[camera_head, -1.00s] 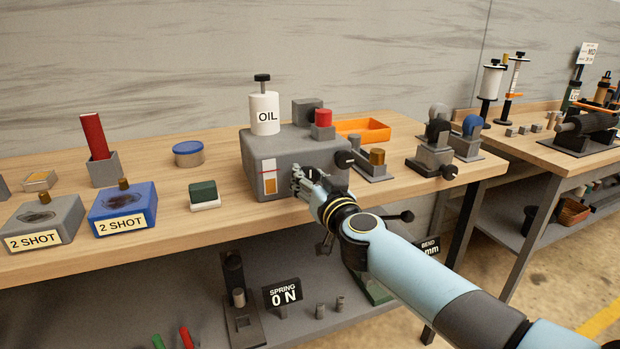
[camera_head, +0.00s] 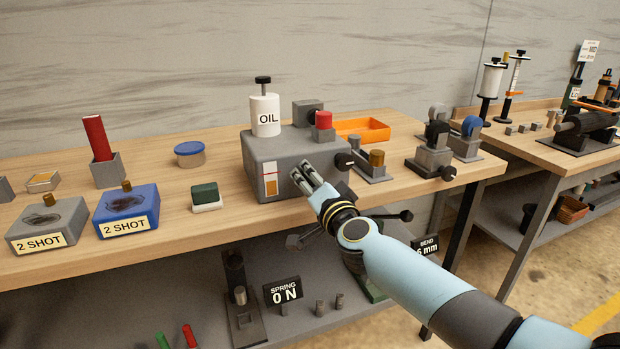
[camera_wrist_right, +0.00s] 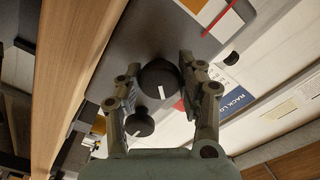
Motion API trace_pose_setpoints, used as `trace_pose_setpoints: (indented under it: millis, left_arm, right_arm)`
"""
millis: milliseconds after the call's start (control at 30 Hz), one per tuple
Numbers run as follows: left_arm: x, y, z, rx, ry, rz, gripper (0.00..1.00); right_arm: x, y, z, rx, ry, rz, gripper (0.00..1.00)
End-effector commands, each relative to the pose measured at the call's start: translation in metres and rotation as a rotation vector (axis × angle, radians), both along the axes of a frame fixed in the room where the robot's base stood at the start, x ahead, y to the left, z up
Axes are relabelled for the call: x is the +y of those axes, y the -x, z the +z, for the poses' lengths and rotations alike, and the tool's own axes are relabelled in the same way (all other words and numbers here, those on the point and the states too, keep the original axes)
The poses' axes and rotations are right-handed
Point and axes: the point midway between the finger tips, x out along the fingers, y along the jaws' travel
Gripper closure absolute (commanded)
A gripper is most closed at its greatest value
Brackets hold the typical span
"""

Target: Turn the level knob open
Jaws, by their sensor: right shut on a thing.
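The grey box (camera_head: 268,153) stands on the bench with a white OIL bottle (camera_head: 265,115) on top and a level gauge (camera_head: 269,181) on its front, with a red line and an orange lower part. My right gripper (camera_head: 302,170) is at the front face, right of the gauge. In the right wrist view its fingers are shut on a round black knob (camera_wrist_right: 158,80) with a white mark. The head view hides this knob behind the fingers. A second black knob (camera_wrist_right: 140,122) sits close by. My left gripper is not in view.
A black knob (camera_head: 343,161) juts from the box's right side. A brass-topped block (camera_head: 376,160) and an orange tray (camera_head: 362,129) stand to the right. A green-topped block (camera_head: 205,195) lies to the left. The bench front edge runs below the gripper.

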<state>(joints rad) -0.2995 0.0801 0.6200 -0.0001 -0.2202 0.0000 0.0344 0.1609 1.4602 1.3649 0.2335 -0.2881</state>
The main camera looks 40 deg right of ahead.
Motion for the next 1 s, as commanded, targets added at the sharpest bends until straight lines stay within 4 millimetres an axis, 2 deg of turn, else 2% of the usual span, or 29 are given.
trace_pose_setpoints:
  millis: [600, 1000]
  left_arm:
    - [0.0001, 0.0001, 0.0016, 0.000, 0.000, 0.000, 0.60]
    - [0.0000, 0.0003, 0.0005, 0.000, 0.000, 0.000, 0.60]
  right_arm:
    - [0.0001, 0.0003, -0.0004, -0.129, -0.541, -0.001, 0.94]
    - [0.0001, 0.0005, -0.0004, -0.176, -0.739, -0.001, 0.94]
